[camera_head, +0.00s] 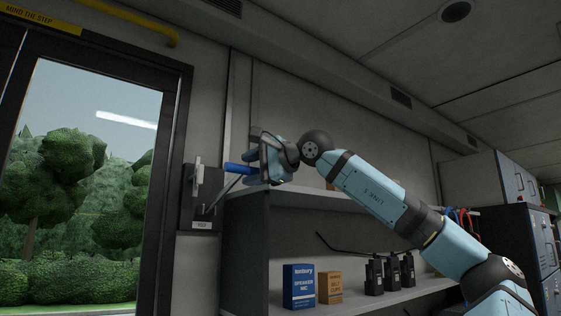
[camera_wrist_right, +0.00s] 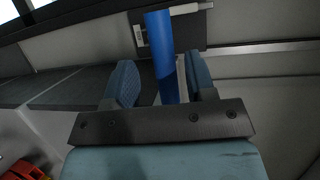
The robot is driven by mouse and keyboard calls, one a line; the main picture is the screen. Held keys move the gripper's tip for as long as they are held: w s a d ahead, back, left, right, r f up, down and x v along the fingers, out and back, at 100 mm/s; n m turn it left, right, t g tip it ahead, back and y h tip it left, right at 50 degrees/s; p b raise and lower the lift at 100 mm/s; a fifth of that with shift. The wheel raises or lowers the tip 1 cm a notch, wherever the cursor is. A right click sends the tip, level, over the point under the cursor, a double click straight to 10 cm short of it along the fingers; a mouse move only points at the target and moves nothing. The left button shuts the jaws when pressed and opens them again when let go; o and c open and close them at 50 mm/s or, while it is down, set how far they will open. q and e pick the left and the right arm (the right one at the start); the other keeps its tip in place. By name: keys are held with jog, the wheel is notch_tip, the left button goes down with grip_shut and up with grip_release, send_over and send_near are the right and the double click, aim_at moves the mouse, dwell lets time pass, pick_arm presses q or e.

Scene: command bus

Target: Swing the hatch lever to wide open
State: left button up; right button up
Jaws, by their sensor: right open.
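The hatch lever has a blue grip (camera_head: 238,169) that sticks out from a dark wall plate (camera_head: 186,214) beside the door frame. My right gripper (camera_head: 258,168) is at the outer end of the grip. In the right wrist view the blue grip (camera_wrist_right: 164,62) runs between the two blue fingers (camera_wrist_right: 161,85), with a narrow gap visible on each side. The right gripper is open around the grip and not closed on it. The fingers hide the grip's outer end in the head view. My left gripper is not in view.
A shelf unit (camera_head: 325,203) stands just below and right of my right gripper. It holds a blue box (camera_head: 299,287), an orange box (camera_head: 330,287) and several black radios (camera_head: 375,275). A glazed door (camera_head: 80,180) is at the left. Grey cabinets (camera_head: 520,185) stand at the right.

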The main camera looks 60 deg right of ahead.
jog(key=s+a+r, duration=0.1)
jog(key=s, duration=1)
jog(key=shift+r, duration=0.2)
